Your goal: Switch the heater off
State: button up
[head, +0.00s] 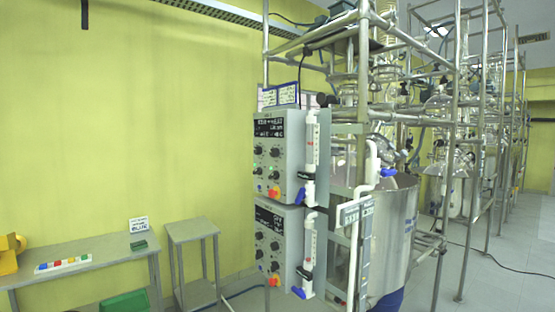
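Two grey control boxes are mounted one above the other on the reactor's metal frame, right of the picture's middle. The upper box (289,187) has a dark display, several dark knobs, and a red-orange and yellow knob or button (274,192) low on its face. The lower box (290,246) looks alike, with its own red-orange knob or button (274,280). The lettering is too small to read, so I cannot tell which control belongs to the heater or how it is set. A steel vessel (398,225) stands behind the boxes. My gripper is not in view.
A grey bench (95,255) at the left bears a strip with coloured blocks (62,264). A small grey stand (192,228) is beside it. White pipes with blue valve handles (299,292) run close right of the boxes. A yellow-orange shape cuts the left edge.

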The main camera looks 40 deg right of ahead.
aim_at(275, 175)
jog(key=k, duration=0.6)
jog(key=z, duration=0.7)
jog(key=i, duration=1.5)
jog(key=u, duration=0.35)
